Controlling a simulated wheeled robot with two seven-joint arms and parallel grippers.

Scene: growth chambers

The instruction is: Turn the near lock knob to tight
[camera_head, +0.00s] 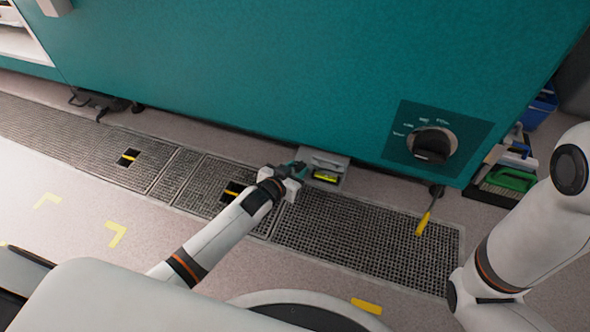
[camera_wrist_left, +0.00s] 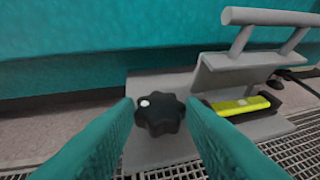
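A black lobed knob (camera_wrist_left: 160,113) with a small white dot at its upper left sits on a grey plate (camera_wrist_left: 150,84) in the left wrist view. My left gripper (camera_wrist_left: 161,106) has its two teal fingers apart, one at each side of the knob; I cannot tell whether they touch it. In the head view my left gripper (camera_head: 299,167) is low by the teal cabinet, at the left side of a grey bracket (camera_head: 328,160). The knob is not discernible there. My right arm is at the right edge; its gripper is out of view.
A grey handle bar (camera_wrist_left: 270,17) and a yellow-green level (camera_wrist_left: 240,106) are right of the knob. The teal cabinet (camera_head: 270,70) carries a large black dial (camera_head: 432,145). A floor grate (camera_head: 350,235) runs below.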

